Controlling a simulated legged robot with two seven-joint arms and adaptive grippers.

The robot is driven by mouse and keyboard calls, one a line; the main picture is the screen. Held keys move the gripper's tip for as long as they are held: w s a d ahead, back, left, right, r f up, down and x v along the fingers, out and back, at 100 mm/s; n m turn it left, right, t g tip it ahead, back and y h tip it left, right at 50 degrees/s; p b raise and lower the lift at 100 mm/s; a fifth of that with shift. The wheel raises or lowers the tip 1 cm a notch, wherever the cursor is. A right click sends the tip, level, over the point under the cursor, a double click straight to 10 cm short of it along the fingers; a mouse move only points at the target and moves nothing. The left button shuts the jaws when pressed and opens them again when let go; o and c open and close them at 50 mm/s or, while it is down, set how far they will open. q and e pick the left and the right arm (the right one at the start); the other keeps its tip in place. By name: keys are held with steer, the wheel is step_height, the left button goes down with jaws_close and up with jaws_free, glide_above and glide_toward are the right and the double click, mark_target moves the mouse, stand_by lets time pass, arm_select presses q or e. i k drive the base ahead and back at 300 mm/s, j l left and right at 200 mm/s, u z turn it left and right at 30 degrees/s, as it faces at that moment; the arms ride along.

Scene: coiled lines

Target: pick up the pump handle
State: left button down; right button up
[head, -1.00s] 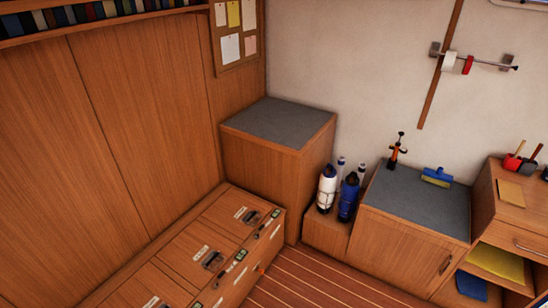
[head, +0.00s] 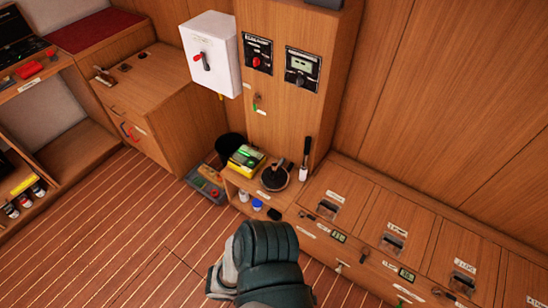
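A short rod with a black grip and a pale lower end, which looks like the pump handle (head: 306,151), stands upright on the low wooden shelf at the foot of the tall panel. A round black piece with a knob (head: 274,178) sits just left of it. A dark, padded part of my own body fills the bottom middle of the view, apart from the handle. No fingertips of either gripper show, so I cannot see their state.
A green and yellow box (head: 245,158) is left of the round piece. A grey and red case (head: 205,186) is on the floor beside the shelf. A white switch box (head: 211,53) hangs above. Locker lids (head: 392,236) run right. Open plank floor (head: 110,240) lies left.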

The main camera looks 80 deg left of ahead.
mark_target(307, 139)
steer(key=u, duration=2.3)
